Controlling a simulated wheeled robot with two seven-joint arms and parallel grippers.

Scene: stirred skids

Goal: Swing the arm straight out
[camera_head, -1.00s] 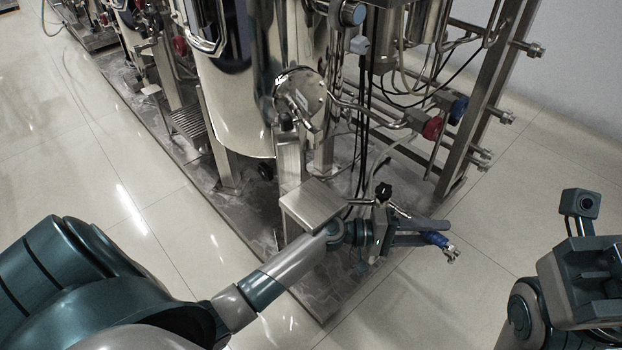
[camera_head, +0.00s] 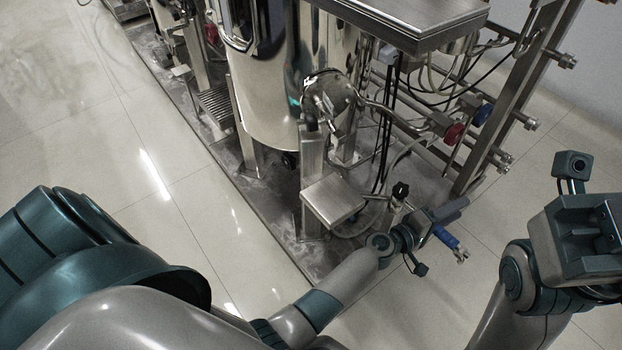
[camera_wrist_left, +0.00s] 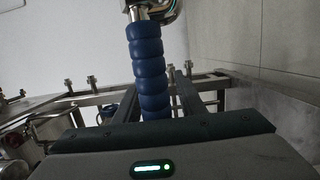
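My left gripper (camera_head: 452,221) has its fingers on either side of a blue ribbed handle (camera_head: 446,238). A bright metal fitting (camera_head: 461,255) is at the handle's outer end. In the left wrist view, the blue handle (camera_wrist_left: 149,70) runs between the two dark fingers (camera_wrist_left: 155,98), close to both, with a chrome fitting (camera_wrist_left: 160,12) at its far end. The fingers look closed on it. The rest of the arm that bears the handle is mostly hidden behind my gripper. My right gripper (camera_head: 592,240) is at the right edge, away from the skid; its fingertips cannot be made out.
The steel skid has a shiny tank (camera_head: 262,85), a small grey plate (camera_head: 333,200), and a black knob (camera_head: 400,190) close to my left gripper. Red (camera_head: 454,133) and blue (camera_head: 483,115) valve knobs sit behind. The tiled floor right of the skid is clear.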

